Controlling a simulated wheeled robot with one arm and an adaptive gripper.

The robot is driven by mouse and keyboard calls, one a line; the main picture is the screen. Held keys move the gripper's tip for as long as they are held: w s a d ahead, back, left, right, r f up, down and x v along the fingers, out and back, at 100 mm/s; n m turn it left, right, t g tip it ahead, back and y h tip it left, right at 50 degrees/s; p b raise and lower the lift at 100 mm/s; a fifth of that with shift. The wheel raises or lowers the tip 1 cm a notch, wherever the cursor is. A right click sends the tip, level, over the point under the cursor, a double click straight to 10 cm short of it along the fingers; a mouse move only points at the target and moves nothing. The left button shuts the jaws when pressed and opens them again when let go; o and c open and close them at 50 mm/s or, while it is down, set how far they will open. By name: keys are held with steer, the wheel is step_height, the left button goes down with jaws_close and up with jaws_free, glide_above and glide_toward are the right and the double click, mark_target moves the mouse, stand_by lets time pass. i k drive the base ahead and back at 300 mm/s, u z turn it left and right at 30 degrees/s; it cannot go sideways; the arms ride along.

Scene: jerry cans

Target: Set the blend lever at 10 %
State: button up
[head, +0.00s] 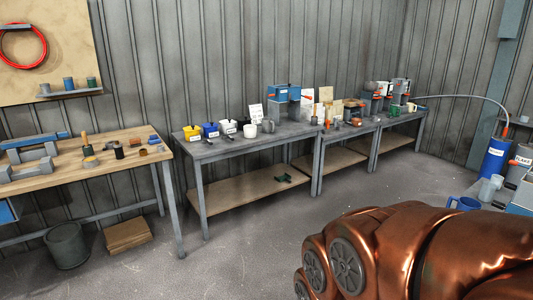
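I cannot make out a blend lever or a 10 % mark in the head view. A small orange part (513,162) shows by the labelled grey container (519,168) at the right edge, but I cannot tell what it is. A blue-topped machine (283,92) stands at the back of the middle bench, with a small orange part on it. Its details are too small to read. My gripper is not in view. My copper-coloured arm fills the lower right and hides what is behind it.
A wooden-topped workbench (62,178) with tools stands left. Metal benches (236,148) with yellow, blue and white containers (228,128) and machines line the wall. The middle floor (260,225) is clear.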

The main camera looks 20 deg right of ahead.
mark_target(496, 204)
steer(key=z, duration=0.1)
steer(key=i, duration=1.85)
steer(key=z, duration=1.15)
steer(key=i, duration=1.5)
steer(key=z, duration=1.1)
steer(key=i, duration=0.45)
steer(key=z, duration=0.25)
